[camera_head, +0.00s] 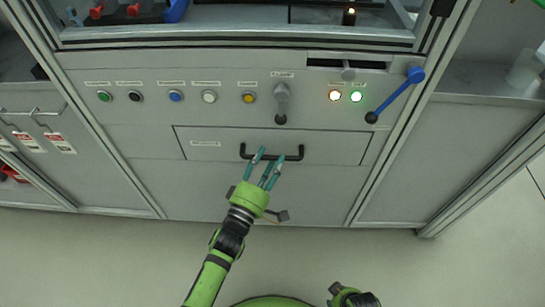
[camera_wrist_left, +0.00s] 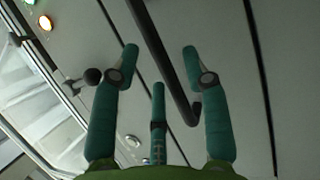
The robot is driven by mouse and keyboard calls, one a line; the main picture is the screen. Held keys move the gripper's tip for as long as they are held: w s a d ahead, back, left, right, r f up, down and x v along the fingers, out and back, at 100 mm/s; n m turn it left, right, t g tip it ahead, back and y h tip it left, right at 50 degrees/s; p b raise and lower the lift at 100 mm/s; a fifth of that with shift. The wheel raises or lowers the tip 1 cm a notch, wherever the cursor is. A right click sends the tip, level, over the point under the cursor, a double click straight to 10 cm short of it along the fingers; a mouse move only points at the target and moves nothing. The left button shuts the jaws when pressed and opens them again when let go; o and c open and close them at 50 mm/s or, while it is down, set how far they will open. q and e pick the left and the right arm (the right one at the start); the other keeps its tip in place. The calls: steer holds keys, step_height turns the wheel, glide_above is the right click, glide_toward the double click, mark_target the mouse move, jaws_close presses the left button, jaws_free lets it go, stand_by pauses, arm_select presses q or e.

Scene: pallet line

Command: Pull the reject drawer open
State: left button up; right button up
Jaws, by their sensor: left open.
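The reject drawer (camera_head: 335,147) is a wide grey front in the cabinet and looks shut, with a thin seam around it. Its black bar handle (camera_head: 291,157) sits at mid-width. My left gripper (camera_head: 268,160), green with teal fingers, is open in front of the handle. In the left wrist view the handle bar (camera_wrist_left: 166,62) runs between the spread fingers of my left gripper (camera_wrist_left: 160,62). I cannot tell whether any finger touches it.
Above the drawer is a row of coloured buttons (camera_head: 209,97), a grey lever switch (camera_head: 281,100), two lit lamps (camera_head: 335,95) and a blue-handled lever (camera_head: 398,93). A small bracket (camera_head: 277,215) sits below the drawer. Open floor (camera_head: 110,260) lies in front.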

arm_select(q)
steer(key=shift+x, duration=1.1)
jaws_close()
arm_select(e)
steer(key=shift+s+r, duration=0.1)
steer(key=shift+r, duration=0.05)
arm_select(q)
steer(key=shift+s, duration=0.2)
arm_select(e)
steer(key=shift+r, duration=0.1)
arm_select(q)
steer(key=shift+s, duration=0.3)
steer(key=s+a+p, duration=0.1)
steer(key=s+p, duration=0.7)
steer(key=s, duration=2.1)
steer(key=shift+p, duration=0.3)
arm_select(e)
steer(key=shift+t, duration=0.8)
steer(key=shift+s+d+f, duration=0.4)
steer(key=shift+s+d, duration=0.15)
steer(key=shift+s, duration=0.25)
steer(key=shift+s+d+f, duration=0.35)
steer(key=shift+s+d, duration=0.15)
steer(key=shift+s, duration=0.25)
arm_select(q)
steer(key=shift+s+a+f, duration=0.1)
